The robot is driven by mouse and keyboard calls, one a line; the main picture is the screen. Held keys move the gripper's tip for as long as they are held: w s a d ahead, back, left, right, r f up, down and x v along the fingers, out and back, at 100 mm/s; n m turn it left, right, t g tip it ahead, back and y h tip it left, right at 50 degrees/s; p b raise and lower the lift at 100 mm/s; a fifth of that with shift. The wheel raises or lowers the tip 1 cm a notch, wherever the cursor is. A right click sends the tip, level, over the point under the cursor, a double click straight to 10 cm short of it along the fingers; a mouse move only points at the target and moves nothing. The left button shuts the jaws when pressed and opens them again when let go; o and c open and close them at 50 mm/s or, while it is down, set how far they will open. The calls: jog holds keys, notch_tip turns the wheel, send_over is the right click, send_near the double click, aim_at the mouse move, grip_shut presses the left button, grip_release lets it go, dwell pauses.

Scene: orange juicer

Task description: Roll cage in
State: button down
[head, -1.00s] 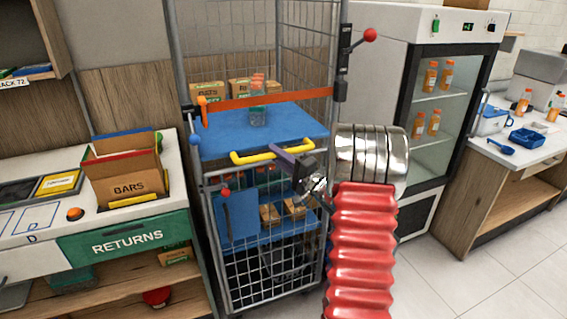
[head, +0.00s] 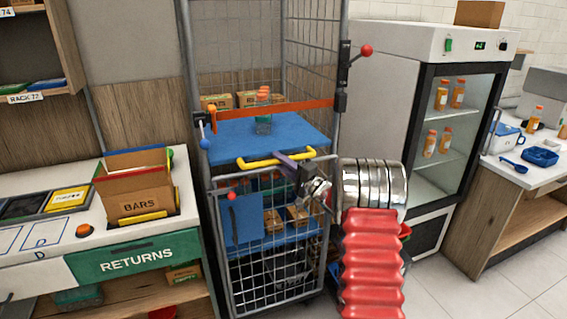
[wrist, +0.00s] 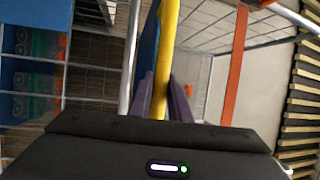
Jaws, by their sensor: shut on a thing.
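The roll cage (head: 185,75) is a tall grey wire cage with blue shelves, upright between the returns counter and the glass-door fridge. A yellow handle (head: 262,162) runs across its front at the middle shelf. An orange strap (head: 285,110) spans the front above that shelf. My gripper (head: 290,160) is at the right part of the yellow handle. In the wrist view its purple fingers (wrist: 163,98) are shut around the yellow bar (wrist: 165,50). The cage's wheels are mostly hidden.
The returns counter (head: 135,258) stands close on the left, with an open bars box (head: 138,205) on it. The fridge (head: 395,50) stands on the right behind my arm. A worktop (head: 510,180) is further right. Tiled floor (head: 500,290) is clear at the lower right.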

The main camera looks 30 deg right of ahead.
jog(key=shift+w+f, duration=0.1)
jog(key=shift+f, duration=0.05)
jog(key=c, duration=1.6)
grip_release()
jog(key=shift+w, duration=0.15)
jog(key=shift+c, duration=0.2)
jog(key=v, duration=1.3)
jog(key=shift+s, duration=0.4)
jog(key=shift+d, duration=0.1)
